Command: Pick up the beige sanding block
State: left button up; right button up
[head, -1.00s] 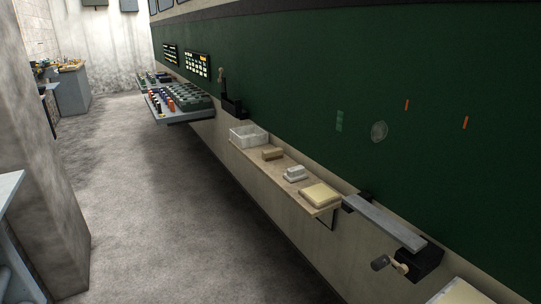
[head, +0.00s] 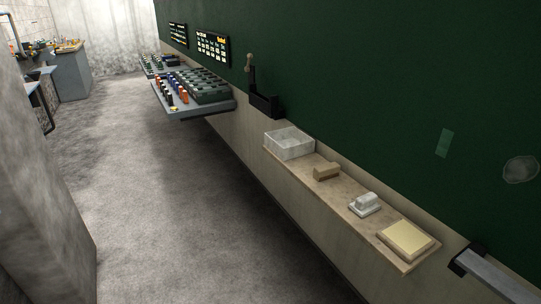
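The beige sanding block (head: 326,171) lies on a narrow wooden shelf (head: 345,203) fixed along the green and cream wall. It sits between a clear whitish box (head: 289,143) on its far side and a white block with a raised grip (head: 364,204) on its near side. A pale yellow slab (head: 408,239) lies at the near end of the shelf. Nothing covers the block. Neither of my grippers shows in the head view.
Trays of coloured items (head: 192,92) jut from the wall farther along. A black bracket (head: 264,101) is above the shelf's far end. A metal bar (head: 492,277) is at lower right. A grey pillar (head: 45,200) stands left; the floor between is clear.

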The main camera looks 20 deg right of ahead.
aim_at(323, 172)
jog(key=i+j+z, duration=0.1)
jog(key=i+z, duration=0.15)
jog(key=i, duration=0.25)
jog(key=i+j+z, duration=0.3)
jog(key=i, duration=0.25)
jog(key=i+j+z, duration=0.25)
jog(key=i, duration=0.25)
